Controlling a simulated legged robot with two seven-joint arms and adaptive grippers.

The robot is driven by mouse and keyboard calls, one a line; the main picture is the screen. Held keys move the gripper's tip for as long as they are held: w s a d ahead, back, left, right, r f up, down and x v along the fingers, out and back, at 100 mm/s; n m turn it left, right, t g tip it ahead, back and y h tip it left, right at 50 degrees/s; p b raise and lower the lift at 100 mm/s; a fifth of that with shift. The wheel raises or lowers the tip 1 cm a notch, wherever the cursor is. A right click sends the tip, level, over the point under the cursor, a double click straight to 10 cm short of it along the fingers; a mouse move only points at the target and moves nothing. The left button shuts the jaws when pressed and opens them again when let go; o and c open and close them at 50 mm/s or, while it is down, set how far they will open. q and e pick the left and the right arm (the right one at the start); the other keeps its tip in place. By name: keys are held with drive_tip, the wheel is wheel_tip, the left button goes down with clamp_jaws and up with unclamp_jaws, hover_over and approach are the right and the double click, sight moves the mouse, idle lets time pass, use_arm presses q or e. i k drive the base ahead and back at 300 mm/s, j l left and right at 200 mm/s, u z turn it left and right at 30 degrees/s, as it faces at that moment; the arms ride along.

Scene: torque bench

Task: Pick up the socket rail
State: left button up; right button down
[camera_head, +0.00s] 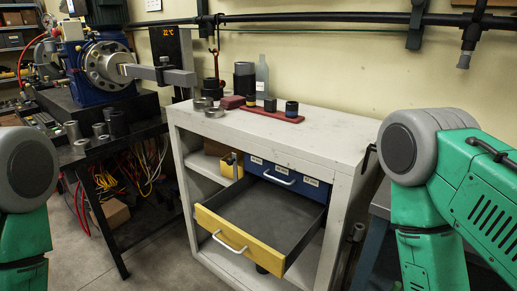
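The socket rail (284,117) looks like a flat red strip lying on top of the white workbench (330,133). Only green and grey links of my two arms show, at the left and right edges. Neither gripper is in the picture, and both arms are apart from the rail.
A yellow-fronted drawer (226,236) stands pulled open and looks empty, jutting out below the benchtop. A blue drawer (285,178) behind it is closed. Metal rings (203,103) sit on the bench's left. A blue machine (92,60) stands on a black table at left. The benchtop's right is clear.

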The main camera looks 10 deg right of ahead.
sight(269, 109)
drive_tip(key=z, duration=0.7)
drive_tip(key=j+z, duration=0.4)
drive_tip(key=i+j+z, duration=0.1)
drive_tip(key=j+z, duration=0.2)
drive_tip(key=z, duration=0.15)
drive_tip(key=j+z, duration=0.4)
drive_tip(key=k+j+z, duration=0.1)
drive_tip(key=j+z, duration=0.15)
drive_tip(key=z, duration=0.15)
drive_tip(key=k+j+z, duration=0.1)
drive_tip(key=j+z, duration=0.2)
drive_tip(key=z, duration=0.15)
